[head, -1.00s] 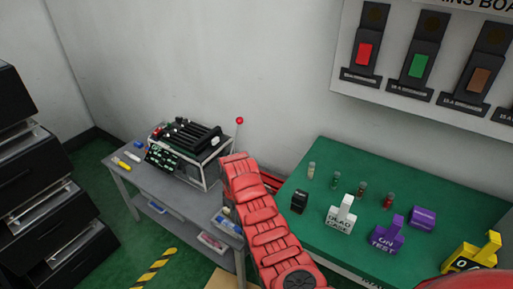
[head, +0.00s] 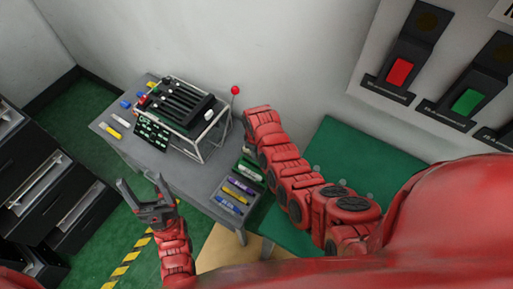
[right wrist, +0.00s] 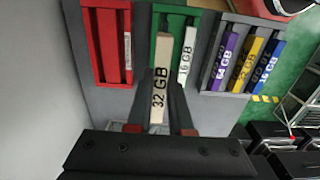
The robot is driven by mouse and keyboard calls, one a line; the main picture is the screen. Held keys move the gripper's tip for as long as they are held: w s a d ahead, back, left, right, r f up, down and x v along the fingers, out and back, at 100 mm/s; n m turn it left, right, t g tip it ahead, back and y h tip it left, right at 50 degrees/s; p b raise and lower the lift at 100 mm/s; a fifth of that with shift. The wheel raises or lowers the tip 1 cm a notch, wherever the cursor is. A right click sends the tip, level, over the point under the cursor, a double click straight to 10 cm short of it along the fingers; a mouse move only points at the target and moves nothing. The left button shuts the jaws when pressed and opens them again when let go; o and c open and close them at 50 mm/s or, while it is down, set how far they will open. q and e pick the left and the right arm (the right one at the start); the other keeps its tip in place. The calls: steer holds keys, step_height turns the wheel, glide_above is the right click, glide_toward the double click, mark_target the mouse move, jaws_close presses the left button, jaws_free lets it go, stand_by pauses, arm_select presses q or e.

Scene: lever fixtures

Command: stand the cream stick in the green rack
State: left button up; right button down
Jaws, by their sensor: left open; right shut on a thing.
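The cream stick (right wrist: 158,105), marked 32 GB, is between the two fingers of my right gripper (right wrist: 162,88) in the right wrist view, and they are shut on it. Its far end overlaps the green rack (right wrist: 187,17); I cannot tell whether it is inside or above. A white stick (right wrist: 187,55) marked 16 GB stands at that rack's right side. The green rack (head: 250,172) shows partly in the head view, beside my right arm, which hides the right gripper. My left gripper (head: 141,187) is open and empty, in front of the grey table.
A red rack (right wrist: 90,45) with a white stick is left of the green one. A grey rack (right wrist: 210,70) with purple, yellow and blue sticks is right. On the grey table (head: 195,178) stands a framed black device (head: 185,105); loose sticks lie at its left end.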

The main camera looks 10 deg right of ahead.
steer(key=shift+d, duration=0.1)
steer(key=shift+f, duration=0.2)
steer(key=shift+f+b, duration=0.45)
steer(key=shift+f, duration=0.25)
steer(key=b, duration=0.3)
glide_above(256, 163)
steer(key=s, duration=0.1)
steer(key=shift+s+f, duration=0.2)
steer(key=shift+f, duration=1.85)
steer(key=shift+r+p, duration=0.1)
steer(key=shift+p, duration=0.25)
steer(key=shift+s+f+b, duration=0.1)
steer(key=shift+f+b, duration=0.8)
steer(key=shift+f, duration=0.3)
steer(key=c, duration=0.7)
jaws_free()
steer(key=shift+c, duration=0.2)
steer(key=shift+r, duration=0.1)
